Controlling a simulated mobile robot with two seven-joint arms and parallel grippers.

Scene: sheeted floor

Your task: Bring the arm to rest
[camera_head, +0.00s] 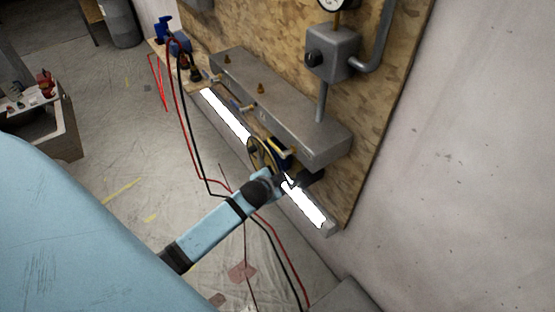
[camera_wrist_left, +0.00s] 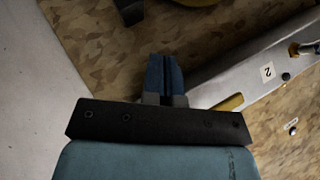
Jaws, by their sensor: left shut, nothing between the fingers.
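My left arm (camera_head: 215,222) reaches in from the lower left, light blue with black joints. Its end is at the near end of a grey metal manifold (camera_head: 300,125) on a wooden board. My left gripper shows clearly in the left wrist view (camera_wrist_left: 164,72), its two dark blue fingers together and nothing between them. In the head view it is small and dark, so contact with the parts around it cannot be told. Behind it in the wrist view is the manifold's side, with a label "2" (camera_wrist_left: 267,72). My right gripper is not in view.
A round wheel (camera_head: 258,152) and a blue-and-yellow part (camera_head: 281,152) are close to the arm's end. Red and black cables (camera_head: 205,165) hang near the forearm. A bright strip (camera_head: 228,115) runs below the manifold. A white wall (camera_head: 465,170) stands right; sheeted floor (camera_head: 115,160) is open left.

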